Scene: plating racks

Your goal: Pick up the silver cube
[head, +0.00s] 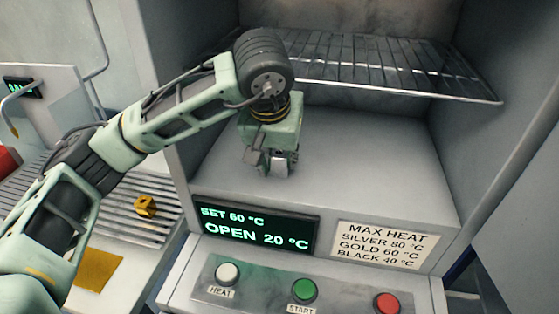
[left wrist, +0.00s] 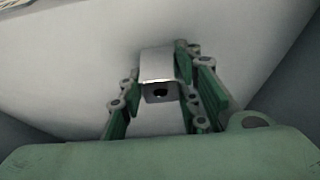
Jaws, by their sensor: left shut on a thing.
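The silver cube (left wrist: 158,66) is between the fingers of my left gripper (left wrist: 160,95) in the left wrist view. Its near face shows a dark round hole. In the head view the cube (head: 281,168) shows at the fingertips of my left gripper (head: 270,165), low over the grey floor inside the open oven. The gripper is shut on the cube. Whether the cube touches the floor I cannot tell. My right gripper is in neither view.
A wire shelf (head: 390,78) spans the chamber above and behind the gripper. The display (head: 254,230) reads open, 20 °C. A gold cube (head: 146,206) sits on the slatted rack (head: 110,222) at left. Three buttons line the front, including a green one (head: 304,290).

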